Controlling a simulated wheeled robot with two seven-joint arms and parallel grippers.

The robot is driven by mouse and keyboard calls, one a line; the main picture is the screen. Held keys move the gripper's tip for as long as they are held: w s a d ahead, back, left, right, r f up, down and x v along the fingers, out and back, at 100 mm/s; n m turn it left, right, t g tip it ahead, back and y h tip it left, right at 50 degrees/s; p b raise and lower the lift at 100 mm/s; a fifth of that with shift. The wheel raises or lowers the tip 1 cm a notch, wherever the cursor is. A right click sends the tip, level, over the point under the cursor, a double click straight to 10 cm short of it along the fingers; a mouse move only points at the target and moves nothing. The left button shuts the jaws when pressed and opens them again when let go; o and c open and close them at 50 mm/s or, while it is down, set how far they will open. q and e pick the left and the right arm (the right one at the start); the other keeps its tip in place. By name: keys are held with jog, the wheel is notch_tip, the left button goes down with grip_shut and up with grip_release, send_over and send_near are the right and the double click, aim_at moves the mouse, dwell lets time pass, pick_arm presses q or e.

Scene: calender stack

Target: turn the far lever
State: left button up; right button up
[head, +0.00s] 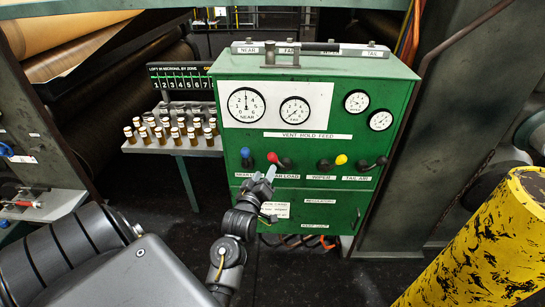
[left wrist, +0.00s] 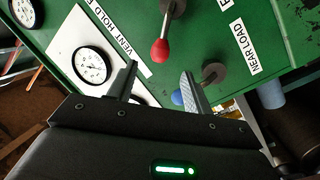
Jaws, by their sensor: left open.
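The red-knobbed lever (head: 272,157) is second from the left on the green panel (head: 312,105), its knob left of its dark hub.
A yellow-knobbed lever (head: 341,159) and a black-knobbed lever (head: 381,160) are further right. Gauges (head: 295,110) sit above. A rack of several small bottles (head: 170,128) stands left. A scuffed yellow post (head: 480,245) rises at the lower right.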

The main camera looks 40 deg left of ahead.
aim_at(271, 160)
pick_arm(q)
jog(key=p+x, duration=0.2)
jog(key=x, duration=0.7)
jog(key=shift+w+a, duration=0.15)
jog(key=shift+w, duration=0.2)
grip_shut()
